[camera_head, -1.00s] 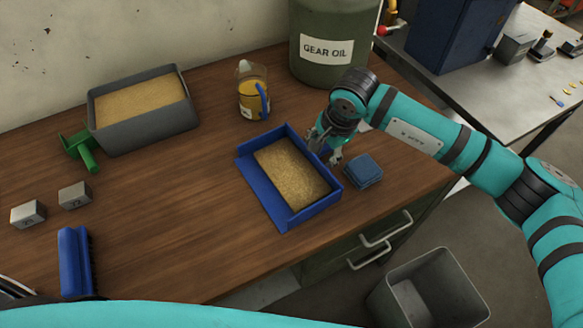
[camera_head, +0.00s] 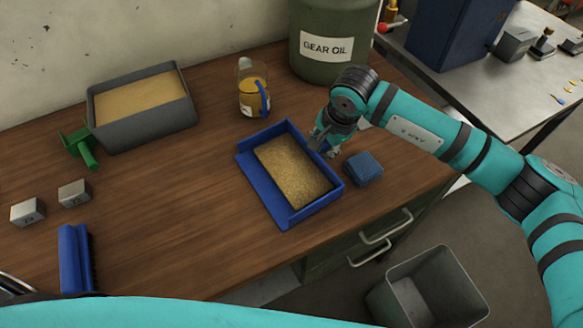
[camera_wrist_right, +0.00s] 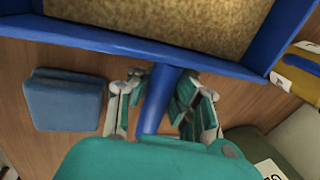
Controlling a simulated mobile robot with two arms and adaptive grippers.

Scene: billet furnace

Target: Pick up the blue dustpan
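The blue dustpan (camera_head: 262,190) lies on the wooden bench, filled with tan granular material. Its blue handle (camera_wrist_right: 157,100) shows in the right wrist view, pointing towards my wrist. My right gripper (camera_head: 328,150) is low at the dustpan's far right side. In the right wrist view its two fingers (camera_wrist_right: 160,105) straddle the handle, one on each side. They look open, with a small gap on the left; contact on the right side is unclear. The handle is mostly hidden by the gripper in the head view. My left gripper is not in view.
A jug (camera_head: 252,100), a gear oil drum (camera_head: 330,62) and a grey tray (camera_head: 150,132) stand behind. A green scoop (camera_head: 80,146), metal blocks (camera_head: 28,212) and a blue brush (camera_head: 72,262) are left. A bin (camera_head: 440,262) stands below.

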